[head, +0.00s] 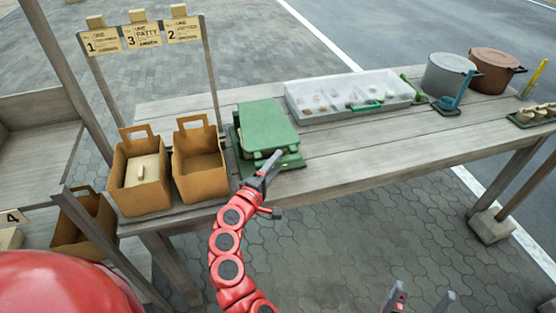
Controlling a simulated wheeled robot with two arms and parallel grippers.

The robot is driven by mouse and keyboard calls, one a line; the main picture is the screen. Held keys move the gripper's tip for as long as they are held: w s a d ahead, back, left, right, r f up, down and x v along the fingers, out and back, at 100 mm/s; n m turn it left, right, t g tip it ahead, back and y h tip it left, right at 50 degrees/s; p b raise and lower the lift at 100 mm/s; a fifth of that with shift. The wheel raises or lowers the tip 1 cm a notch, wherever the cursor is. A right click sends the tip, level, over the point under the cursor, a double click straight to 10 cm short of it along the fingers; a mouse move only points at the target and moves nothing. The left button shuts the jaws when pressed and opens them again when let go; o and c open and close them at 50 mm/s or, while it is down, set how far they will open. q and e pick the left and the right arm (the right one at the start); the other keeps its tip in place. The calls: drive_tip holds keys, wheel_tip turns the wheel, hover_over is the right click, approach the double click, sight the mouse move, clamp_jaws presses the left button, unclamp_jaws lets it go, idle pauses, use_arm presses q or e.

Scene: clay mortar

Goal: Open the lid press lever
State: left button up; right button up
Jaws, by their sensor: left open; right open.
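The green press (266,130) sits on the wooden table with its flat lid lying down over its base. Its front edge faces me. My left gripper (272,166) is at the press's front edge, open, its grey fingers beside or over a small green part there that may be the lever. The gripper partly hides this spot, and I cannot tell whether it touches. My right gripper (421,298) is open and empty at the bottom edge of the view, well below the table and away from the press.
Two brown paper bags (198,167) stand left of the press, one holding a pale box. A clear-lidded tray (347,97) lies to the right. A grey pot (447,75) and a brown pot (494,70) stand farther right. The table's front middle is clear.

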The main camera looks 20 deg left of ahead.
use_arm(q)
drive_tip(key=shift+w+d, duration=0.15)
drive_tip(key=shift+w, duration=0.65)
drive_tip(key=shift+c, duration=0.3)
clamp_jaws()
idle(0.7)
